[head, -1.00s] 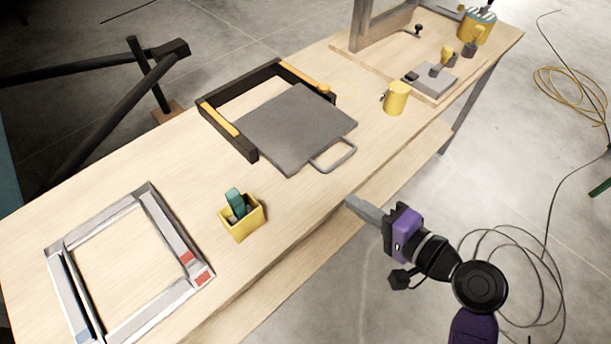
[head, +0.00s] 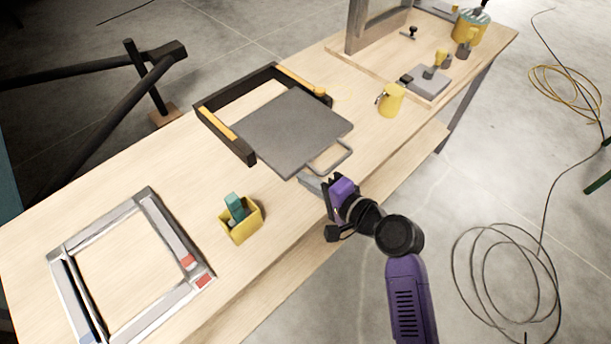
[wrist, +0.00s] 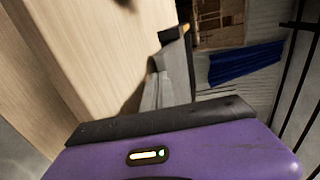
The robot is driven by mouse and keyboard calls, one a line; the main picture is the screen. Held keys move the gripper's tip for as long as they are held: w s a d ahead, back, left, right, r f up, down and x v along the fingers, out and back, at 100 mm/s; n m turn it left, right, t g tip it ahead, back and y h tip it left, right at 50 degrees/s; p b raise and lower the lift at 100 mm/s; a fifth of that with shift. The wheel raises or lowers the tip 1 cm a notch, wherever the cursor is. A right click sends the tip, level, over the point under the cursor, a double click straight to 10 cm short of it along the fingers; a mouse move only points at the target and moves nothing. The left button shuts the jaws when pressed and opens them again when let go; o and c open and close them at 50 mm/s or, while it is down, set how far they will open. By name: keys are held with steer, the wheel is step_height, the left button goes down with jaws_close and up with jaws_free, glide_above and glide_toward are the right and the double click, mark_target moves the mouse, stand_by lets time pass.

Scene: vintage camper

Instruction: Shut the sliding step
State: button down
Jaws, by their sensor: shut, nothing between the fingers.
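The sliding step is a dark grey flat plate (head: 292,132) with a grey loop handle (head: 332,160) at its front edge. It sticks out of a black three-sided frame (head: 228,138) with orange strips on the workbench. My gripper (head: 308,181) is shut and empty, its fingertips just in front of the plate's front corner, beside the handle. Whether they touch it I cannot tell.
A yellow box (head: 241,222) with a green item stands left of my gripper on the wooden workbench (head: 150,165). A metal frame (head: 122,220) lies further left. A yellow mug (head: 391,100) stands right of the step. A lower shelf juts out below the bench.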

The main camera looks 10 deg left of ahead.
mark_target(272, 150)
steer(key=shift+w+a, duration=0.15)
steer(key=shift+a, duration=0.15)
steer(key=w+a, duration=0.2)
steer(key=w+a+b, duration=0.1)
steer(key=w+a, duration=0.1)
steer(key=a, duration=0.1)
steer(key=w+a+b, duration=0.1)
steer(key=w+a, duration=0.1)
steer(key=a, duration=0.1)
steer(key=shift+w+f, duration=0.1)
steer(key=shift+w, duration=0.1)
steer(key=shift+w+a, duration=0.2)
steer(key=shift+a, duration=0.1)
steer(key=shift+a+r, duration=0.1)
steer(key=shift+r, duration=0.15)
